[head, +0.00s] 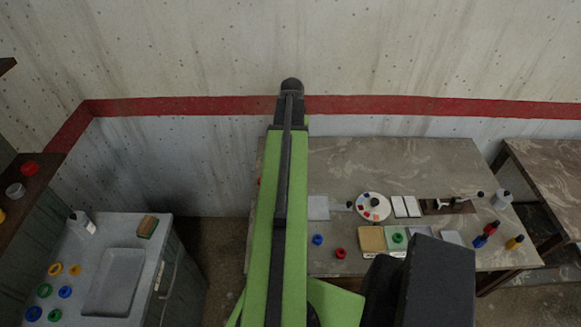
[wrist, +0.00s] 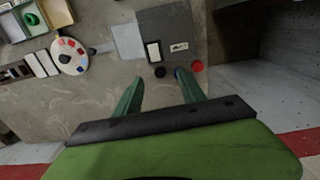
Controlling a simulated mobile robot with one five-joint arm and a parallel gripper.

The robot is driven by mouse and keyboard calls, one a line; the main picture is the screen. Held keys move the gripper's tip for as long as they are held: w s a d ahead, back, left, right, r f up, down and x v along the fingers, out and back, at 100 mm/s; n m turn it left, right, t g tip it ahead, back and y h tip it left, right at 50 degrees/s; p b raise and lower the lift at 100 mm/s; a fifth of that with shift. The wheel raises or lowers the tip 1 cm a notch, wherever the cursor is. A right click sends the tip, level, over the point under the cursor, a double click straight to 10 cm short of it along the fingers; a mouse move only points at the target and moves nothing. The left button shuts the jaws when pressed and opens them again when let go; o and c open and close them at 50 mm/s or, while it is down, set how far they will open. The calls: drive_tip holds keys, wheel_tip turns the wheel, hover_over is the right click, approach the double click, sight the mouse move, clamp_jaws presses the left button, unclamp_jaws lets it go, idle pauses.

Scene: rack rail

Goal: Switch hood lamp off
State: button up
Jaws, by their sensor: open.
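In the wrist view, a dark grey panel (wrist: 166,28) lies on the table. I cannot read the label or tell which way the rocker is set. No lamp can be made out in either view. My gripper (wrist: 159,77) is open, its two green fingers apart with nothing between them. In the picture its fingertips are just below the panel's near edge; their height above the table is unclear. In the head view my arm hides the panel and my gripper.
A black knob-like piece (wrist: 160,72) and a red round piece (wrist: 197,66) are near the fingertips. A round white palette (head: 373,207), pale cards (head: 406,206) and several small bottles crowd the table's right side (head: 420,160). A sink cabinet (head: 112,281) stands left, across a floor gap.

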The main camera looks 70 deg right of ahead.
drive_tip(key=f+b, duration=0.5)
drive_tip(key=b, duration=0.1)
drive_tip(key=s+f+b, duration=0.1)
drive_tip(key=f+b, duration=0.4)
drive_tip(key=f, duration=0.1)
drive_tip(key=f+b, duration=0.6)
drive_tip(key=shift+s+d+f+b, duration=0.1)
drive_tip(key=shift+s+d+b, duration=0.05)
drive_tip(key=shift+d+b, duration=0.2)
clamp_jaws()
